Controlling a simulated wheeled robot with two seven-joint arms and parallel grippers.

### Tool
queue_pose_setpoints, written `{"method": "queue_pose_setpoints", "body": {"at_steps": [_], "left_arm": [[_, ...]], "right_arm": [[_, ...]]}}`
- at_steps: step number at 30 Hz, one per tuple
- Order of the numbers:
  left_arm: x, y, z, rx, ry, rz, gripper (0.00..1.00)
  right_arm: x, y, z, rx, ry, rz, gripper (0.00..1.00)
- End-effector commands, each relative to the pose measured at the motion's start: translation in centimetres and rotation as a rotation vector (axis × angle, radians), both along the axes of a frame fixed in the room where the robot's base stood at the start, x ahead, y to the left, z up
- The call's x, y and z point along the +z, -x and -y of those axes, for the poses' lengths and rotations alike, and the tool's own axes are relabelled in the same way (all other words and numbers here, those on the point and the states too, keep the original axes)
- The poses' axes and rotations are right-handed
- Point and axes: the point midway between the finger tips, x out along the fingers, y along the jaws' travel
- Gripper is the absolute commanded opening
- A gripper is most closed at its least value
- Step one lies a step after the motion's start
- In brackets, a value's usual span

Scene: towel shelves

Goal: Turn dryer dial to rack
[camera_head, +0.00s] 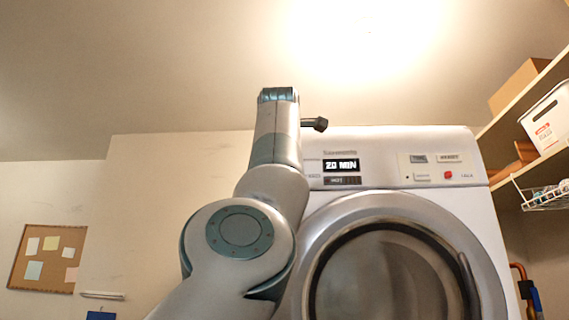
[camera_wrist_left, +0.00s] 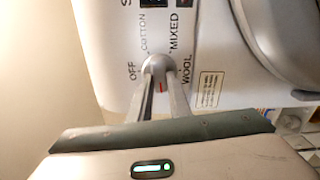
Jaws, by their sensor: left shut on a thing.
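The dryer (camera_head: 485,230) is a white front-loader with a round door. Its display (camera_head: 342,165) reads 20 MIN. The grey round dial (camera_wrist_left: 157,62) shows in the left wrist view, with OFF, COTTON, MIXED and WOOL printed around it. A small red mark is on the dial's side between the fingers. My left gripper (camera_wrist_left: 159,80) is shut on the dial, one finger at each side. In the head view my left arm hides the dial and the gripper. My right gripper is in neither view.
Shelves at the right hold a white bin (camera_head: 546,120) and a cardboard box (camera_head: 517,84). A wire basket (camera_head: 546,196) hangs below them. A cork board (camera_head: 47,258) is on the left wall. The dryer door (camera_head: 385,270) is closed.

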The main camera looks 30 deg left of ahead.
Motion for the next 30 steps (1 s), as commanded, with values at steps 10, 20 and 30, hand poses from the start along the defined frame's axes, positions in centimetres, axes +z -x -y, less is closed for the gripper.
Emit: {"method": "queue_pose_setpoints", "body": {"at_steps": [10,20,30], "left_arm": [[0.04,-0.09,-0.05,-0.001,-0.278,-0.174,0.00],[0.18,-0.06,0.01,0.000,-0.387,-0.239,0.00],[0.22,-0.07,0.00,-0.001,-0.432,-0.267,0.00]], "right_arm": [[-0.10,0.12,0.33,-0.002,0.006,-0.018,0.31],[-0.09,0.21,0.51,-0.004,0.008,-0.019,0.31],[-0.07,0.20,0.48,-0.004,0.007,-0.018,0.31]]}}
